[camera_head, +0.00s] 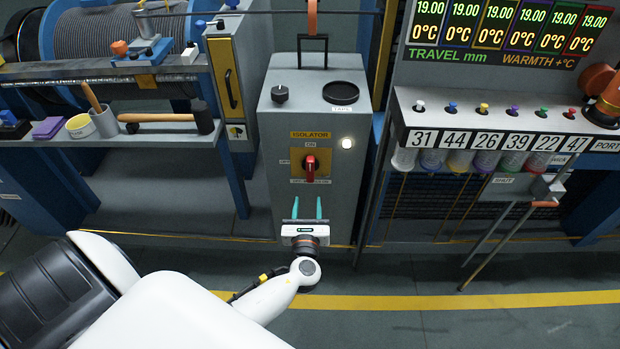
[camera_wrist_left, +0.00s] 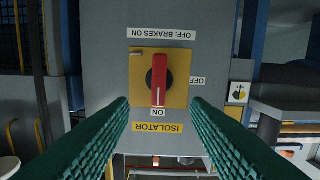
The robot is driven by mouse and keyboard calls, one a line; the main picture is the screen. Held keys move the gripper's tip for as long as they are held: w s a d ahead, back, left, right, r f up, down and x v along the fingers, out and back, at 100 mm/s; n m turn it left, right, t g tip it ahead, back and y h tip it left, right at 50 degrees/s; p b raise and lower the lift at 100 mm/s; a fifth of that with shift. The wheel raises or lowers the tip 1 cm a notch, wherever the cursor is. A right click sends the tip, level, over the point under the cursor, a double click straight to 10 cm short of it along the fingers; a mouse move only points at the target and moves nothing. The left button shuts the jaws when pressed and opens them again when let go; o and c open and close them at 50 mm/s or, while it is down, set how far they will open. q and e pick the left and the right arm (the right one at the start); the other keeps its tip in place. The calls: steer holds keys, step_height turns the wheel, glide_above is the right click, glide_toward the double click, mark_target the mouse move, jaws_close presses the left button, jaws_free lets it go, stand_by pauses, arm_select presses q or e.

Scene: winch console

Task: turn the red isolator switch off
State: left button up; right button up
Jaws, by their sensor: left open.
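The red isolator switch (camera_head: 310,168) is on a yellow plate (camera_head: 325,158) on the front of the grey cabinet. Its handle stands upright in the head view. In the wrist view, which is upside down, the red handle (camera_wrist_left: 158,80) has its white-marked end at the ON label (camera_wrist_left: 161,113). The OFF label (camera_wrist_left: 198,81) is at the plate's side. My left gripper (camera_head: 307,203) is open and empty, below the switch in the head view. In the wrist view its green fingers (camera_wrist_left: 158,103) lie either side of the handle's line, apparently not touching it. My right gripper is out of view.
A lit white lamp (camera_head: 347,143) is right of the switch. A black knob (camera_head: 280,93) and a round black tray (camera_head: 341,93) are on the cabinet top. A shelf with a mallet (camera_head: 165,118) is left; a numbered console (camera_head: 500,125) is right.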

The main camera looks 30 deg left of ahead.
mark_target(310, 167)
arm_select(q)
steer(key=x, duration=0.4)
steer(key=r+x, duration=0.1)
steer(key=x, duration=0.2)
steer(key=r+b+x, duration=0.1)
steer(key=x, duration=0.3)
steer(key=shift+w+a, duration=0.1)
steer(key=shift+w, duration=0.25)
steer(key=shift+w+a+r, duration=0.1)
steer(key=shift+w+a, duration=0.15)
steer(key=shift+w, duration=0.1)
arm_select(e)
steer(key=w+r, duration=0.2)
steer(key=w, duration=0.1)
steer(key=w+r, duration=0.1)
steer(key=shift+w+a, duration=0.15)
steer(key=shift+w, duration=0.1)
arm_select(q)
jaws_close()
